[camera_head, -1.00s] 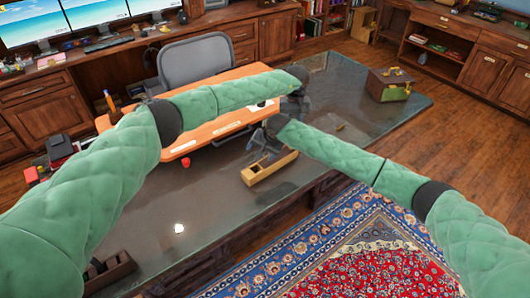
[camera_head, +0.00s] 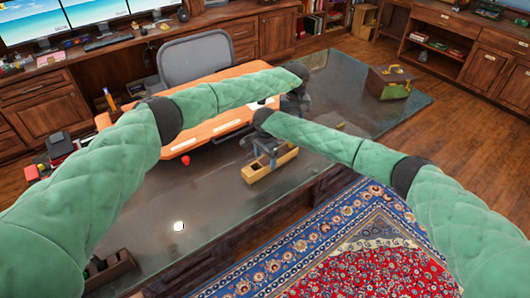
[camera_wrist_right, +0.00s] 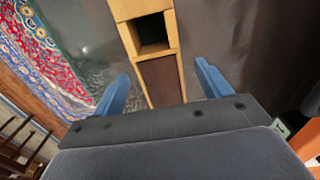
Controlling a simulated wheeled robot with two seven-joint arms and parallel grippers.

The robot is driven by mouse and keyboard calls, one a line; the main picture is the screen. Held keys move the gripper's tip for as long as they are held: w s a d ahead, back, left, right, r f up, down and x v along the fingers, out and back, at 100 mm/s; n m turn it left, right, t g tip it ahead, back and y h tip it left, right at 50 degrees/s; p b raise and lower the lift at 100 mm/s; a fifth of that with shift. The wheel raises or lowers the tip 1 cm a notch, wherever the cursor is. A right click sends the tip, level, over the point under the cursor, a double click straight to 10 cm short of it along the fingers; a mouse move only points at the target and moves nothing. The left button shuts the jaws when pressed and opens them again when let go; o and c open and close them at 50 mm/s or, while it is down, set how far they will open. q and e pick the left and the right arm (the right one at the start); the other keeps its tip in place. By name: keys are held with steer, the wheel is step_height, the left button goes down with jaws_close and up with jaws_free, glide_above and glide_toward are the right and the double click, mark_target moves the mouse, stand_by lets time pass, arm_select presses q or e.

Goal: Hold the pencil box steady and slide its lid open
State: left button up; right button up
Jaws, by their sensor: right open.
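The pencil box (camera_head: 258,173) is a long, light wooden box lying on the glass-topped desk. In the right wrist view the box (camera_wrist_right: 176,55) shows a dark square opening (camera_wrist_right: 152,32) and a brown panel (camera_wrist_right: 160,82), perhaps the lid. My right gripper (camera_head: 268,152) is above the box and hides part of it. Its blue fingers are spread on either side of the box in the wrist view (camera_wrist_right: 165,88), apart from its sides, holding nothing. My left gripper (camera_head: 296,100) is farther back over the desk, dark and mostly hidden behind my left arm; its fingers cannot be made out.
The glass desk (camera_head: 200,215) has clear room left of the box. An orange board (camera_head: 215,118) lies behind it, with a small red object (camera_head: 185,160) near its edge. A wooden chest (camera_head: 388,84) stands at the far right. A dark tray (camera_head: 110,270) sits at the near left.

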mark_target(265, 161)
steer(key=shift+f, duration=1.75)
steer(key=shift+c, duration=0.3)
